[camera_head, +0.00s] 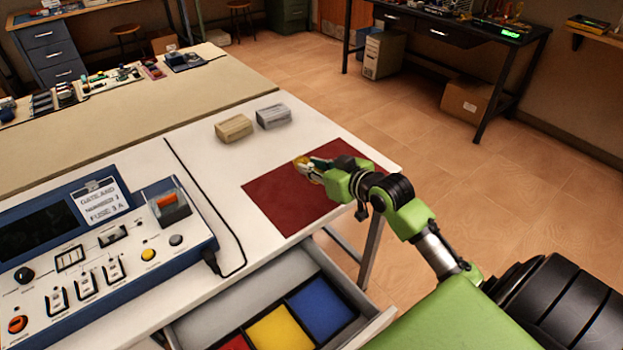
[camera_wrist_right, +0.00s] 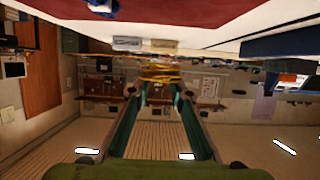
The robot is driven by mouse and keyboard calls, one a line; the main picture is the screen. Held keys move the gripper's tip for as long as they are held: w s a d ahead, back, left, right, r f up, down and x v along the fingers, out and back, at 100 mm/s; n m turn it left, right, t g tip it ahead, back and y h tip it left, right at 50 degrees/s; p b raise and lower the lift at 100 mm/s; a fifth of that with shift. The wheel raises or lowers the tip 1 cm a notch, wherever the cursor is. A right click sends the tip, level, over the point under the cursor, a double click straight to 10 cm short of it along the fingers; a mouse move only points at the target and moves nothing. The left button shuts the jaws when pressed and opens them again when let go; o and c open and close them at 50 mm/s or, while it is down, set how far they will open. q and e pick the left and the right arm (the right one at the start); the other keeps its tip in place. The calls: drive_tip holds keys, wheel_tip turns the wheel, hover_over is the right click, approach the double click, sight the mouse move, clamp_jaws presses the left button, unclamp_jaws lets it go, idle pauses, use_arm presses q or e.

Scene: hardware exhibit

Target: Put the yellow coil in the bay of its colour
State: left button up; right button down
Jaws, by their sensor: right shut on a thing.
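The yellow coil (camera_head: 301,169) is at the fingertips of my right gripper (camera_head: 312,168), over the dark red mat (camera_head: 268,202). The right wrist view shows my right gripper (camera_wrist_right: 160,92) shut on the coil (camera_wrist_right: 160,73), a bundle of yellow loops between its fingertips. The coil seems held above the mat; the exact gap is hard to tell. The yellow bay (camera_head: 281,332) lies in the open drawer (camera_head: 245,298) at the table's front, between the red bay (camera_head: 234,343) and the blue bay (camera_head: 322,305). It looks empty. My left gripper is not in view.
A tan block (camera_head: 234,128) and a grey block (camera_head: 273,116) sit behind the mat. A blue and white instrument panel (camera_head: 95,255) with a black cable (camera_head: 217,208) stands at left. The white table (camera_head: 190,135) has free room around the blocks.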

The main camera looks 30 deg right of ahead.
hover_over(312, 187)
wheel_tip(312, 187, down, 5)
drive_tip(key=shift+s+f, duration=0.1)
drive_tip(key=shift+f, duration=1.8)
drive_tip(key=shift+f, duration=0.1)
drive_tip(key=c, duration=2.3)
unclamp_jaws()
drive_tip(key=shift+f, duration=0.1)
drive_tip(key=o, duration=0.5)
drive_tip(key=shift+c, duration=0.2)
